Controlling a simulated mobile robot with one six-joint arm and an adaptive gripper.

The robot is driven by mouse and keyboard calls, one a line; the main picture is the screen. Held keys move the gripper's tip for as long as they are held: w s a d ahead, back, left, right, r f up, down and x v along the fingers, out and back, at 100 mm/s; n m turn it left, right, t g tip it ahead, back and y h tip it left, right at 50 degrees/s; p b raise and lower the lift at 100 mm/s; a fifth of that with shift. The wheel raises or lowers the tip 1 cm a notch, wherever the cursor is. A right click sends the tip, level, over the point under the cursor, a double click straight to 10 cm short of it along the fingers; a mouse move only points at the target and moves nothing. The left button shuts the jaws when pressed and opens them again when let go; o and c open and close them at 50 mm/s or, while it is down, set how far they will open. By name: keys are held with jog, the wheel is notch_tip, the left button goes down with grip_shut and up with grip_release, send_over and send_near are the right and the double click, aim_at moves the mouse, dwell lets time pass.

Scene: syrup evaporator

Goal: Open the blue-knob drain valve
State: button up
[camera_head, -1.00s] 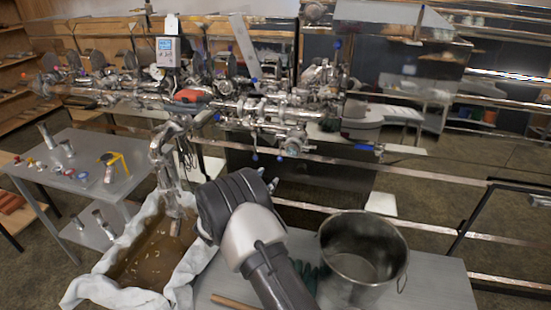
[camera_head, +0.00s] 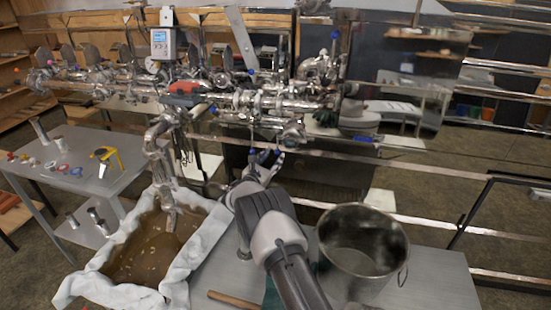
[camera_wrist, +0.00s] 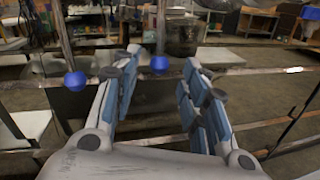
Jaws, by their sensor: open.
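Several small blue knobs show on the steel pipework (camera_head: 275,104). In the wrist view, one blue knob (camera_wrist: 159,64) appears in the gap between my open fingertips. Another blue knob (camera_wrist: 75,81) is outside the left finger, on a thin stem. My gripper (camera_head: 264,158) reaches up below the pipework in the head view, its fingers by the hanging knobs. In the wrist view my gripper (camera_wrist: 158,76) is open with nothing clamped. I cannot tell how far beyond the fingertips the middle knob lies, or which knob is the drain valve's.
A steel pot (camera_head: 362,238) stands on the grey table (camera_head: 440,285) at the right. A cloth-lined tub of brown liquid (camera_head: 150,250) is at the left under a spout. A side table (camera_head: 60,180) holds small parts. Rails run across behind my arm.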

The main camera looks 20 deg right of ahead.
aim_at(276, 153)
jog(key=shift+b+x, duration=0.35)
jog(key=shift+x, duration=1.2)
jog(key=shift+c, duration=0.3)
grip_shut()
